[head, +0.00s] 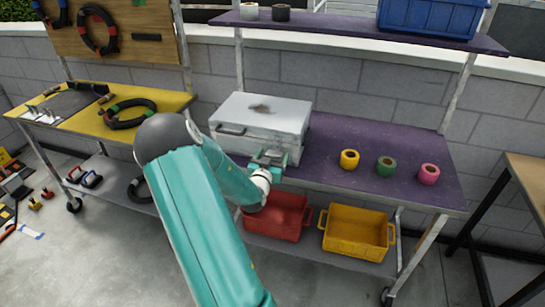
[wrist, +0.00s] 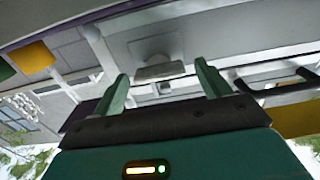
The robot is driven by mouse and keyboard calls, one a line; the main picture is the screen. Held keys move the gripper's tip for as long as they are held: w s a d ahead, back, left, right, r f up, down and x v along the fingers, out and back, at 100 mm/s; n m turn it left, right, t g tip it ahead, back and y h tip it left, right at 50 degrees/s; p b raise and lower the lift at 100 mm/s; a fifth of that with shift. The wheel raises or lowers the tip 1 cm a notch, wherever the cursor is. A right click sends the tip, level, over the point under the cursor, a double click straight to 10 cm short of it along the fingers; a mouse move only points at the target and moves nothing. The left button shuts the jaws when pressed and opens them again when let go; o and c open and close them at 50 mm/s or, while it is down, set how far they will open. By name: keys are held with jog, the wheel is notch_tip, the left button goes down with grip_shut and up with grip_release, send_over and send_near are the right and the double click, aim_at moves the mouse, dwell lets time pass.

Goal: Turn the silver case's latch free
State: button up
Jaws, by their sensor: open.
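The silver case (head: 262,112) lies closed on the purple shelf, with a dark smudge on its lid and a handle (head: 231,130) on its front. My gripper (head: 270,158) is at the right part of the case's front. In the wrist view, my gripper (wrist: 162,72) is open, one finger on each side of a pale latch (wrist: 160,72) on the silver case (wrist: 140,32). The fingers look apart from the latch; the exact depth gap cannot be told. The case's handle (wrist: 285,86) shows to the right there. The latch is hidden in the head view.
Yellow (head: 349,159), green (head: 386,166) and pink (head: 429,174) tape rolls stand right of the case. A red crate (head: 276,218) and a yellow crate (head: 357,232) sit on the shelf below. A yellow-topped table (head: 165,101) with coiled cable stands left.

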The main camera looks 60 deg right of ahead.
jog(key=c, duration=1)
jog(key=shift+m, duration=0.4)
jog(key=m, duration=0.3)
jog(key=shift+s+m, duration=0.1)
jog(key=shift+m, duration=0.2)
jog(key=m, duration=0.4)
jog(key=shift+f+m, duration=0.1)
jog(key=shift+m, duration=0.2)
jog(key=m, duration=0.4)
jog(key=shift+f, duration=0.1)
jog(key=shift+m, duration=2.5)
